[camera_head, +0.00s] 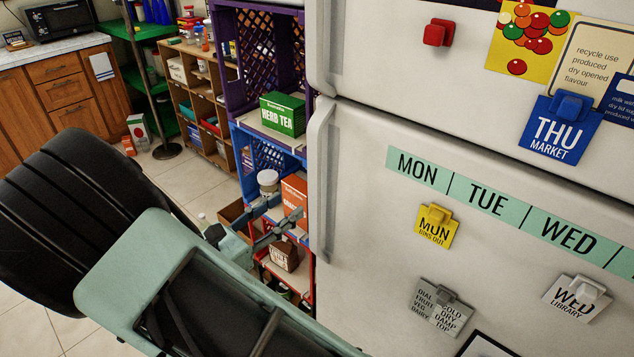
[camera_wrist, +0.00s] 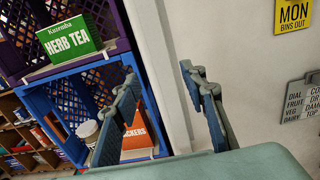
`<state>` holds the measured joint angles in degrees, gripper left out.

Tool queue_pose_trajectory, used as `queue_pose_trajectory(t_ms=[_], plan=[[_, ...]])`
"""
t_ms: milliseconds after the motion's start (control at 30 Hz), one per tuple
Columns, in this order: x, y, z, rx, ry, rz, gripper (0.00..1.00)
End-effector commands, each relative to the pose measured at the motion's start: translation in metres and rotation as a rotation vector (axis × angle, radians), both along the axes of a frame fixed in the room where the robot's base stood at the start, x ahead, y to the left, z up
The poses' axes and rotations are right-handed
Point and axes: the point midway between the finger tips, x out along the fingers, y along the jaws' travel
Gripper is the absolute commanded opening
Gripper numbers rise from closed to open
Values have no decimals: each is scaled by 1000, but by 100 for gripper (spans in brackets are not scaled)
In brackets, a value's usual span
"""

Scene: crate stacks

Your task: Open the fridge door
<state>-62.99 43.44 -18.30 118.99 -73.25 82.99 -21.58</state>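The white fridge (camera_head: 365,235) fills the right of the head view, with an upper and a lower door. The lower door (camera_head: 360,290) is shut and has a long pale vertical handle (camera_head: 321,180) along its left edge. Another handle (camera_head: 325,45) is on the upper door. My gripper (camera_head: 288,207) is just left of the lower handle, fingers apart and empty. In the wrist view my gripper (camera_wrist: 161,76) is open, with a pale vertical strip of the fridge (camera_wrist: 163,60) showing between and beyond the fingers. Whether that strip is the handle or the door edge I cannot tell.
Stacked purple (camera_head: 228,15) and blue (camera_head: 243,165) crates stand close left of the fridge, holding a green herb tea box (camera_head: 283,115) and an orange box (camera_head: 294,196). Magnets and notes cover the doors. Tiled floor (camera_head: 190,180) is open farther left, before a wooden shelf (camera_head: 190,85).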

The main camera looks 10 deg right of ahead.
Motion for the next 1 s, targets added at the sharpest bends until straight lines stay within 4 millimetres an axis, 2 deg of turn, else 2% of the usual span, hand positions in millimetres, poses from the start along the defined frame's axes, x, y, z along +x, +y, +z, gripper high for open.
queue_pose_trajectory(t_ms=[500,700,1000], plan=[[50,-71,0,0,0,-5,39],[60,-84,0,1,1,-3,39],[61,-85,0,1,1,-2,39]])
